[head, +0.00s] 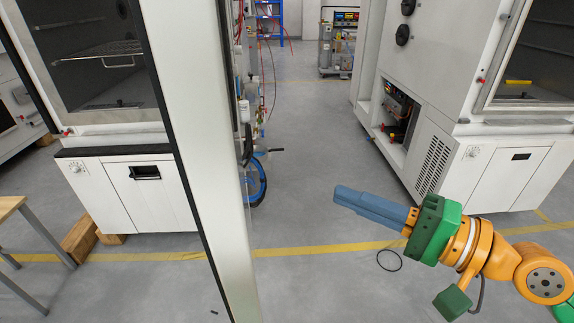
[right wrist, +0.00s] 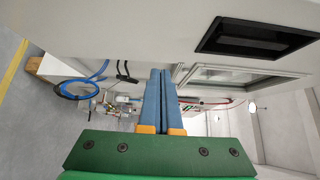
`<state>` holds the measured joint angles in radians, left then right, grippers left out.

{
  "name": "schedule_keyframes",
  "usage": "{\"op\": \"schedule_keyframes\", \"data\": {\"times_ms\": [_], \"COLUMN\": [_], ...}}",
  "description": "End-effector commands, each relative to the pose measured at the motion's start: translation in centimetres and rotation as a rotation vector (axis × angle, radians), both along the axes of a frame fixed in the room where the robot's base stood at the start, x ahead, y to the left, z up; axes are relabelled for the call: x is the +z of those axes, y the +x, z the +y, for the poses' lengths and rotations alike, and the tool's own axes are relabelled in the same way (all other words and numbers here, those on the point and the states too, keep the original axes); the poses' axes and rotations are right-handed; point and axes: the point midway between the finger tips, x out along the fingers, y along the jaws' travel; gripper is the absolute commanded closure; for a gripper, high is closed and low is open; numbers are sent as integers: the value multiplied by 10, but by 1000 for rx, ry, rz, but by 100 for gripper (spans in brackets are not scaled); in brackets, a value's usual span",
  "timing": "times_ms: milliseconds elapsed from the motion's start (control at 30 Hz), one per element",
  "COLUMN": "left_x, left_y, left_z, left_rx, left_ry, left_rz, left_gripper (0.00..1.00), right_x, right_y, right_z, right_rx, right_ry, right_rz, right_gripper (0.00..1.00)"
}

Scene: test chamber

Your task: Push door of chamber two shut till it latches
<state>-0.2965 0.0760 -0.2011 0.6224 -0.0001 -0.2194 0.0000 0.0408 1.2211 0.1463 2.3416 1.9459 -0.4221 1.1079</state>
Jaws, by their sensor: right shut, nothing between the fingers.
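The open door (head: 187,110) shows in the head view as a tall white panel with a dark seal along its left edge, standing out from the left chamber (head: 100,141). Through the opening I see a dark interior with a wire shelf (head: 98,54). I cannot read a number on the chamber. My right gripper (head: 342,196) is shut and empty, its blue fingers pointing left toward the door with a clear gap in the picture. The shut fingers also show in the right wrist view (right wrist: 161,75). My left gripper is not in view.
Another white chamber (head: 505,172) stands at the right. A blue hose coil (head: 255,185) and piping stand behind the door. A table (head: 12,207) and wooden blocks (head: 80,238) are at the left. The grey floor between the chambers is mostly clear. The right wrist view shows a black recess (right wrist: 255,37).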

Motion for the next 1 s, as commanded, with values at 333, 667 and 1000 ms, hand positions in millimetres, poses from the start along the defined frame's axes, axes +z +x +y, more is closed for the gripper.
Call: {"op": "schedule_keyframes", "data": {"times_ms": [333,667,1000], "left_x": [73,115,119], "left_y": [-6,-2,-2], "left_z": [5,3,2], "left_rx": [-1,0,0], "left_ry": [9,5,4], "left_rz": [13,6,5], "left_gripper": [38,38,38], "right_x": [15,9,1], "right_y": [35,52,50], "right_z": [47,102,115], "right_rx": [2,4,1], "right_ry": [7,0,-4], "right_rz": [-6,-1,-5], "right_gripper": [100,100,100]}}
